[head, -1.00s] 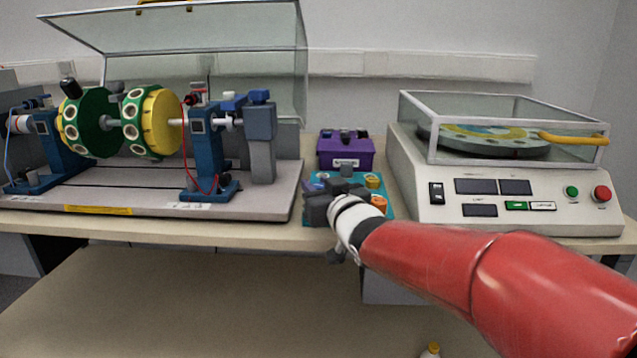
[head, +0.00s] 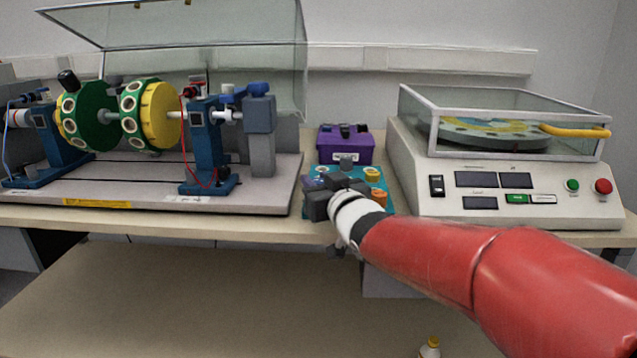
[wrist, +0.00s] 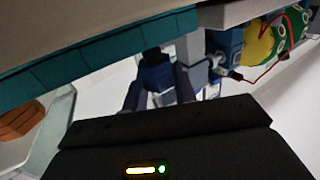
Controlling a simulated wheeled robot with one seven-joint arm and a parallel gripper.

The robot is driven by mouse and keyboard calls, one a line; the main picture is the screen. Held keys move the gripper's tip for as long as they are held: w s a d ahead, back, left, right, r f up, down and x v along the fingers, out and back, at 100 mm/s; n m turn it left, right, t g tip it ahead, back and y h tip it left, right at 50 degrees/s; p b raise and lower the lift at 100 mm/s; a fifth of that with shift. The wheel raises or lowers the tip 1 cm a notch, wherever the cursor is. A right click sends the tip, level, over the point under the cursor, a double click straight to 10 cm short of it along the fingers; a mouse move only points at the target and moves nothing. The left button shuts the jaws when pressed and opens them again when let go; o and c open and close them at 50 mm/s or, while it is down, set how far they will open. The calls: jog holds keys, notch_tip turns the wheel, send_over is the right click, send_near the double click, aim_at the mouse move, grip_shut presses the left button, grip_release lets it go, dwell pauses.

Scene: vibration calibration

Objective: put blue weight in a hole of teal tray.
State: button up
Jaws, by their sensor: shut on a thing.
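The teal tray (head: 326,171) sits on the bench between the two machines, and its edge (wrist: 75,68) crosses the upper left of the wrist view. My gripper (head: 328,192) is over the front part of the tray in the head view. In the wrist view its fingers (wrist: 157,95) are shut on the dark blue weight (wrist: 155,74), close to the tray's edge. In the head view the blue weight is hidden by my gripper. Whether the weight touches the tray or a hole cannot be told.
A yellow weight (head: 373,174) and an orange weight (head: 378,197) stand at the tray's right side. A purple box (head: 346,150) is behind it. A rotor rig (head: 165,130) stands left and a white balancing machine (head: 505,200) right, leaving narrow room around the tray.

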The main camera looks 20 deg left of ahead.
jog(key=shift+f+b, duration=0.95)
jog(key=shift+f, duration=0.05)
dwell(0.4)
jog(key=o, duration=1.1)
jog(key=v, duration=0.7)
jog(key=shift+s+d, duration=0.25)
jog(key=shift+s, duration=0.05)
